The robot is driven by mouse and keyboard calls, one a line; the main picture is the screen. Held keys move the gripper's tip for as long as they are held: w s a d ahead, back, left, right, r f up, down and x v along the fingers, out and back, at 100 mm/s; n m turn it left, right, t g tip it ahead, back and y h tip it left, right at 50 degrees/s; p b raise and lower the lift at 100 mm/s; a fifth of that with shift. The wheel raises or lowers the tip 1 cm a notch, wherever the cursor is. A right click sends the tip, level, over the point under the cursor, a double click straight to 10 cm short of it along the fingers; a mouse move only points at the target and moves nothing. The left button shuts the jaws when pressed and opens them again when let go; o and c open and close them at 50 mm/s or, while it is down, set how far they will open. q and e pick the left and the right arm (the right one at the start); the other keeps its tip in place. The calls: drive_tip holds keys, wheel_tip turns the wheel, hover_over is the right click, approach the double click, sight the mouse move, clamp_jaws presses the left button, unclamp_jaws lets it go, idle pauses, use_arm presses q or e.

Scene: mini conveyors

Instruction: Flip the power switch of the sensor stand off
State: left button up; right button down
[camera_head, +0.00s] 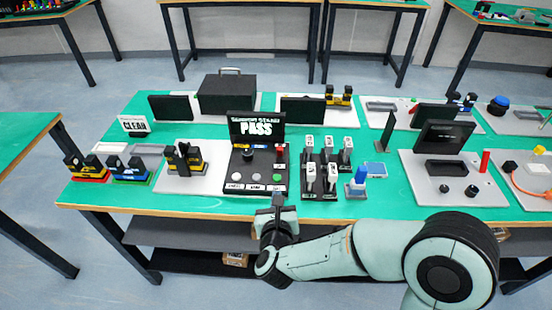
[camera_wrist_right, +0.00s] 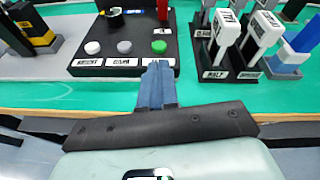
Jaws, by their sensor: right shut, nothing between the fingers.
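My left gripper is out of view.
Right of the stand, a black rack (camera_head: 320,190) holds several white-topped tools. Left of it, a black and yellow device (camera_head: 184,160) stands on a grey plate. A grey panel (camera_head: 450,180) with a dark screen is farther right. Bare green tabletop lies along the front edge.

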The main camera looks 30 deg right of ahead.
sight(280, 179)
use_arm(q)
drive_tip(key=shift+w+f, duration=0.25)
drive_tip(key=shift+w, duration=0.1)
use_arm(e)
drive_tip(key=shift+d+r+m+h, duration=0.25)
drive_tip(key=shift+r+m+h, duration=0.25)
drive_tip(key=shift+r+m, duration=0.6)
drive_tip(key=shift+f, duration=0.15)
drive_tip(key=x, duration=1)
drive_tip(key=shift+w+d, duration=0.1)
drive_tip(key=shift+w, duration=0.15)
drive_tip(key=shift+w+d+r+p, duration=0.5)
drive_tip(key=shift+w+r, duration=0.25)
drive_tip(key=shift+w, duration=0.1)
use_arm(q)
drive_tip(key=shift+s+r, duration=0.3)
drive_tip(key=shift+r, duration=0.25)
use_arm(e)
drive_tip(key=shift+w+d+r, duration=0.2)
drive_tip(key=shift+w+d, duration=0.05)
drive_tip(key=shift+w, duration=0.15)
